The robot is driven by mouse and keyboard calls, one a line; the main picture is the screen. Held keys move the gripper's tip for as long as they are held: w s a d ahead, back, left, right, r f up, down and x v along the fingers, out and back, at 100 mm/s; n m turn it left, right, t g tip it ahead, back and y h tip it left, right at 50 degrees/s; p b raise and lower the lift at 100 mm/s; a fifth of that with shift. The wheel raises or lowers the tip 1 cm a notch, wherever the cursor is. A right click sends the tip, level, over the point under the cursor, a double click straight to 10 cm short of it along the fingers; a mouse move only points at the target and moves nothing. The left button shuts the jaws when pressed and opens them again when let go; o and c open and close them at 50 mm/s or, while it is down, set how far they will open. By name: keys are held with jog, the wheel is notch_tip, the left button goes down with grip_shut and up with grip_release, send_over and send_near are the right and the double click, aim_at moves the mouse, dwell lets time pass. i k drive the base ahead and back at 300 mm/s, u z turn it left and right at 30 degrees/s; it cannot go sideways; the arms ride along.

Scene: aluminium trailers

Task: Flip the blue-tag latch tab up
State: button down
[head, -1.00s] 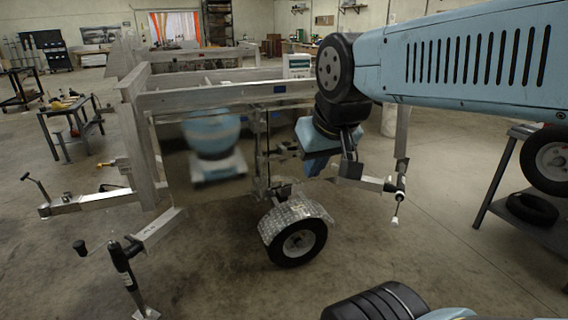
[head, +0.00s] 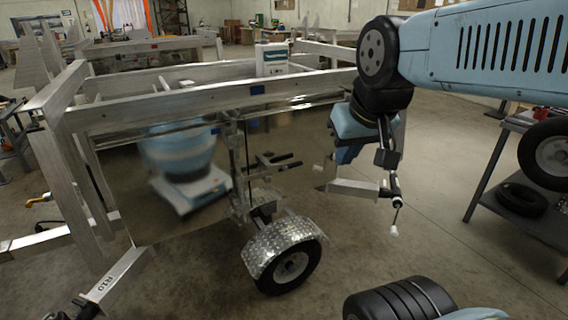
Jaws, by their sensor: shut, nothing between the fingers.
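A shiny side panel (head: 140,210) carries a blurred blue and white reflection. A tread-plate fender (head: 262,248) over a wheel juts out low. A dark bench (head: 515,190) with tyres stands right. Open floor lies between.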

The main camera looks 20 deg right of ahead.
aim_at(284, 167)
jog(key=u, duration=0.05)
jog(key=i, duration=1)
jog(key=u, duration=0.35)
